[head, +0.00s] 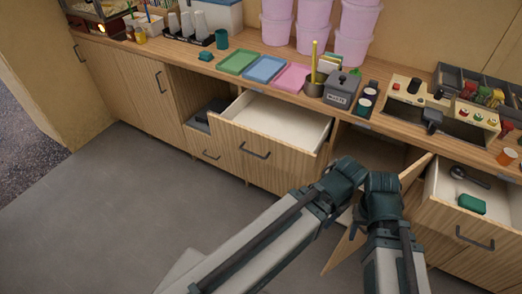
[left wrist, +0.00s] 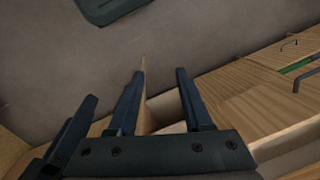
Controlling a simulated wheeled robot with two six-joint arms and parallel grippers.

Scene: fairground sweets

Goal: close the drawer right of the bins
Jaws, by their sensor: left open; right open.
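Two drawers stand open in the wooden counter front. The middle drawer (head: 277,118) is empty, pulled well out, with a dark bar handle (head: 254,152). The right drawer (head: 463,216) is also pulled out and holds a dark ladle (head: 470,177) and a green box (head: 471,204). Pink bins (head: 311,22) stand on the counter above the middle drawer. My left gripper (head: 346,172) and right gripper (head: 381,183) are side by side between the two drawers, their fingertips hard to make out. In the left wrist view my left gripper (left wrist: 157,100) is open, with a thin wooden edge showing between its fingers.
A cabinet door (head: 346,247) stands open behind my arms, between the drawers. The counter top carries coloured trays (head: 264,69), a grey box (head: 341,91) and a dark compartment organiser (head: 462,82). The grey floor (head: 110,200) at left is clear.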

